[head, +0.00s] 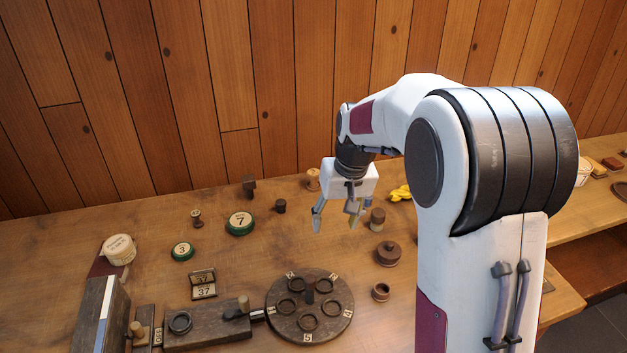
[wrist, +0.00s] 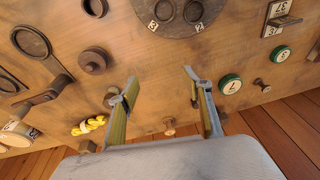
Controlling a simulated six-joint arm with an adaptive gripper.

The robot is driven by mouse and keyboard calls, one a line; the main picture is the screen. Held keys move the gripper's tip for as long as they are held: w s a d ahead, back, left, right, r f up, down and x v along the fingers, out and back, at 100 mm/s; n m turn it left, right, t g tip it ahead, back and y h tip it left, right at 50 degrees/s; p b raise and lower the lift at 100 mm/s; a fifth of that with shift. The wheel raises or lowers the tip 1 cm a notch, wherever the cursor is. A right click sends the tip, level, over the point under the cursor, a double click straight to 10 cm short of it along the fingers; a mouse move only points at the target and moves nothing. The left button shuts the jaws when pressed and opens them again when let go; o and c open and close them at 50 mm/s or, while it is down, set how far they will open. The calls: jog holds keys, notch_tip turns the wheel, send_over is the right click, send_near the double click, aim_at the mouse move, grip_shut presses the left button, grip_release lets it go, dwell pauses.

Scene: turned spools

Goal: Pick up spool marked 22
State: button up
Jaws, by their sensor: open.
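I can read no 22 on any spool in either view. My gripper (head: 335,222) is open and empty above the table, fingers pointing down. In the wrist view my gripper (wrist: 160,80) has its two fingers apart with bare wood between them. A two-tone spool (head: 377,219) stands just right of my gripper; in the wrist view a spool (wrist: 111,96) is partly behind the left finger. A pale spool (head: 313,180) is behind my gripper, a thin-waisted one (head: 196,218) to the left.
A round dial with rings (head: 282,321) and a dark block with a handle (head: 205,328) lie in front. Green discs marked 7 (head: 240,223) and 3 (head: 182,252) and 37 cards (head: 203,284) are left. A yellow bundle (head: 400,193) lies right. Wood below my gripper is clear.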

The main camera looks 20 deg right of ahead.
aim_at(315, 174)
jog(key=shift+n+t, duration=0.5)
jog(key=shift+t, duration=0.3)
jog(key=w+d+f, duration=0.1)
jog(key=w+f, duration=0.2)
jog(key=w, duration=0.3)
jog(key=w+d+f, duration=0.1)
jog(key=w+f, duration=0.1)
jog(key=w, duration=0.4)
jog(key=w+d+f, duration=0.1)
jog(key=w+f, duration=0.2)
jog(key=w, duration=0.3)
jog(key=shift+d+f, duration=0.25)
jog(key=shift+f, duration=0.1)
jog(key=w, duration=0.3)
jog(key=shift+w+d+r+t, duration=0.1)
jog(key=shift+w+d+t, duration=0.1)
jog(key=shift+w+t, duration=0.2)
jog(key=w+r+n+t, duration=0.1)
jog(key=w+r+n, duration=0.1)
jog(key=w+r, duration=0.2)
jog(key=shift+w+d+r+t, duration=0.15)
jog(key=shift+w+r+t, duration=0.2)
jog(key=shift+r+t, duration=0.1)
jog(key=shift+f, duration=0.1)
jog(key=shift+x, duration=1.15)
jog(key=shift+w, duration=0.1)
jog(key=shift+w+f, duration=0.1)
jog(key=shift+f, duration=0.05)
